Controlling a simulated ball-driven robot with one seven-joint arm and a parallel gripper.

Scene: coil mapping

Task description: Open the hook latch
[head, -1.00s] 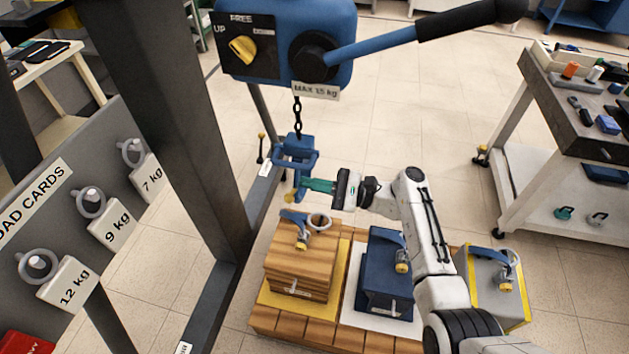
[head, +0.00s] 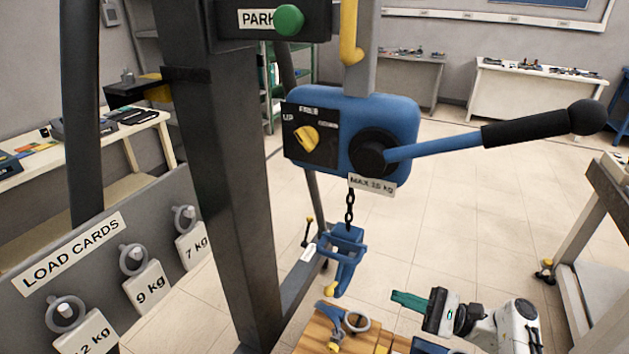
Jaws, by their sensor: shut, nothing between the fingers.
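The blue hook (head: 343,262) hangs from a short chain (head: 349,207) under the blue lever hoist (head: 350,135). A small yellow piece (head: 333,288) shows at the hook's lower end; whether it is the latch, and whether that is open, I cannot tell. My gripper (head: 396,297) is to the right of the hook and clear of it, its teal fingers pointing left. The fingers are shut with nothing between them.
A wooden load block (head: 318,333) with a blue and grey shackle (head: 345,318) stands below the hook. The dark post (head: 222,200) and the load-cards board (head: 85,262) are at left. A trolley (head: 590,220) is at right. Floor behind the hook is clear.

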